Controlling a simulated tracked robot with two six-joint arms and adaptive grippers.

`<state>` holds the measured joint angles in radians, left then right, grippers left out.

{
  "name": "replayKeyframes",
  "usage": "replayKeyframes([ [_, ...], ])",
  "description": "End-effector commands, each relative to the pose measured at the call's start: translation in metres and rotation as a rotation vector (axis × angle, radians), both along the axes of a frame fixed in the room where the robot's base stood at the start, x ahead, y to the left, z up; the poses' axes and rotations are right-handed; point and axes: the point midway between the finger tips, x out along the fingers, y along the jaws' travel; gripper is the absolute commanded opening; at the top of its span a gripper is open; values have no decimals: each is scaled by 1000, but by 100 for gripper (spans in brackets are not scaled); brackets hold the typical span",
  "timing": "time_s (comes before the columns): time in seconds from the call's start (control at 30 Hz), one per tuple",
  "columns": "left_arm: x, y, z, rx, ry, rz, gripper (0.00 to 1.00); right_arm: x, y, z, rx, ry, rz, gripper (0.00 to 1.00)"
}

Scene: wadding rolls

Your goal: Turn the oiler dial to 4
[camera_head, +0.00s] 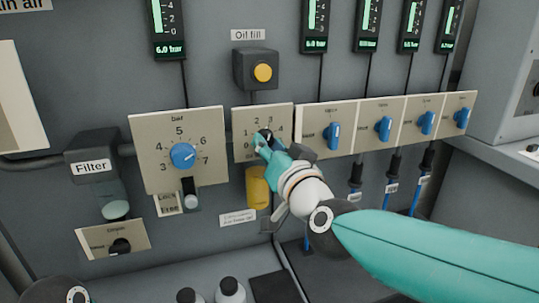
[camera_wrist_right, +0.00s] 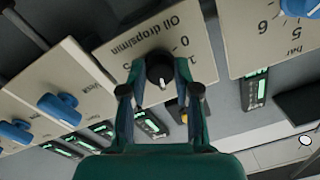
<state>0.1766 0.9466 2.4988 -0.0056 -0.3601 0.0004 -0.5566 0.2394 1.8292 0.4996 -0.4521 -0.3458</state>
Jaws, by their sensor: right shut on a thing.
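The oiler dial is a small black knob (camera_wrist_right: 160,72) with a white pointer line, on a cream plate marked "Oil drops/min" (camera_wrist_right: 125,48). In the head view the plate (camera_head: 240,152) shows numbers 0 to 4, and my gripper hides most of the knob. My right gripper (camera_head: 264,141) is shut on the knob, with one finger on each side in the wrist view (camera_wrist_right: 160,76). The pointer there points toward the palm, roughly the top of the scale; the fingers hide the numbers near it, so I cannot read the exact setting. My left gripper is not in view.
A pressure plate with a blue knob (camera_head: 183,156) is close on the left. A plate row with blue knobs (camera_head: 332,135) is on the right. A yellow button box (camera_head: 263,72) is above; a yellow oiler bowl (camera_head: 257,188) hangs below. Bottles (camera_head: 230,290) stand at the bottom.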

Motion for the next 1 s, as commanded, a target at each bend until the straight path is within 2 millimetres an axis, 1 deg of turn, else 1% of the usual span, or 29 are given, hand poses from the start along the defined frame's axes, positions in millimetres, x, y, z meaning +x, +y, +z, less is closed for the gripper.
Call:
replayKeyframes([
  [0.03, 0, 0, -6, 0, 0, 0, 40, 0, 0, -3, 44, 13, -1, 0],
  [0.1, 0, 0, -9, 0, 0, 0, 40, 0, 0, -3, 109, 34, -2, 0],
  [0.6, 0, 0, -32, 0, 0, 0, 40, 0, 0, -3, 558, 182, -3, 0],
  [0.8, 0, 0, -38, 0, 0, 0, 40, 0, 0, -2, 714, 233, -3, 0],
  [1.0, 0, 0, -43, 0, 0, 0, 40, 0, 0, -2, 827, 272, -5, 0],
])
